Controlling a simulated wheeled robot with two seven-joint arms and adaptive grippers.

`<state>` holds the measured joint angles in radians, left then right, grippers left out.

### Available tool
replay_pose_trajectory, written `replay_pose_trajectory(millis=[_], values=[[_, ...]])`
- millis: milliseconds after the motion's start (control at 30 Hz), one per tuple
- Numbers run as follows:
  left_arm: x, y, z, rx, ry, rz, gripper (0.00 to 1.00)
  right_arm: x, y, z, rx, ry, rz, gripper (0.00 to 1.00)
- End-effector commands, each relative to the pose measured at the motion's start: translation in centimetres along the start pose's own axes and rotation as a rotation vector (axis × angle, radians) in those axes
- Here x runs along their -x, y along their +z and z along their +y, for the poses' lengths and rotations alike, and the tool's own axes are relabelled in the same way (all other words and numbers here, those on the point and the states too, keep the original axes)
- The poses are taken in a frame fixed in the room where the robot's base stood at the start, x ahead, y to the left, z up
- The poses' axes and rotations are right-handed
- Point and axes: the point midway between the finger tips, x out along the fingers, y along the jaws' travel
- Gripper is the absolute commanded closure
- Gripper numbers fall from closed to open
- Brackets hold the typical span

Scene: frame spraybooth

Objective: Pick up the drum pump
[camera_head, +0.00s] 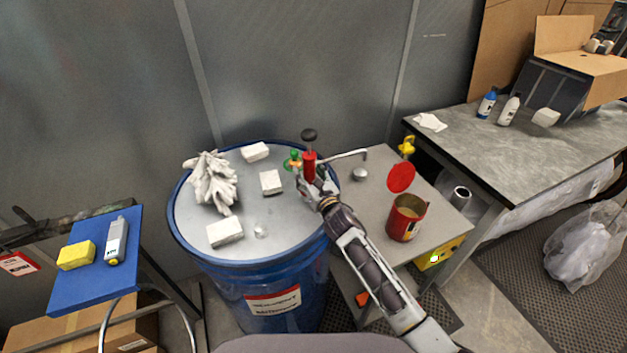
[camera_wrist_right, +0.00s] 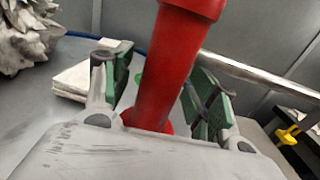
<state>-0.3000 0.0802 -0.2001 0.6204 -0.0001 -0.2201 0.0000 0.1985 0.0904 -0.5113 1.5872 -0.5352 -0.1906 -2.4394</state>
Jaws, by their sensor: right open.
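The drum pump has a red cylinder (camera_head: 309,164) with a black knob on top and a metal spout reaching right. It stands upright at the right part of the blue drum's lid (camera_head: 272,218). My right gripper (camera_head: 308,178) is at the pump, its arm coming from the lower right. In the right wrist view the red pump body (camera_wrist_right: 166,70) stands between the two green-padded fingers (camera_wrist_right: 160,92), one on each side. The gripper is open around the pump; contact with the pads is not clear. The pump's lower end is partly hidden by the gripper. My left gripper is out of view.
White blocks (camera_head: 225,232) and crumpled white gloves (camera_head: 212,181) lie on the lid. A green-topped item (camera_head: 293,160) is close beside the pump. An open red can (camera_head: 406,218) stands on the grey side table. A blue stand (camera_head: 95,260) is at left.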

Motion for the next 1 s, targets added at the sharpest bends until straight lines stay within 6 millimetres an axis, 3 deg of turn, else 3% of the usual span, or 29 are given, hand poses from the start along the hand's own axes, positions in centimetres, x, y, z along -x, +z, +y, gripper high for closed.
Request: replay_pose_trajectory(millis=[467, 900, 1000], values=[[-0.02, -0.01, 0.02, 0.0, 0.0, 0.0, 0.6, -0.02, -0.04, 0.03, 0.0, 0.0, 0.0, 0.42], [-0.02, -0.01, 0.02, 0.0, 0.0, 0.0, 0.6, -0.01, -0.05, 0.03, 0.0, 0.001, 0.0, 0.99], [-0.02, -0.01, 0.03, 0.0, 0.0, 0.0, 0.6, -0.01, -0.05, 0.03, 0.0, 0.001, 0.0, 1.0]])
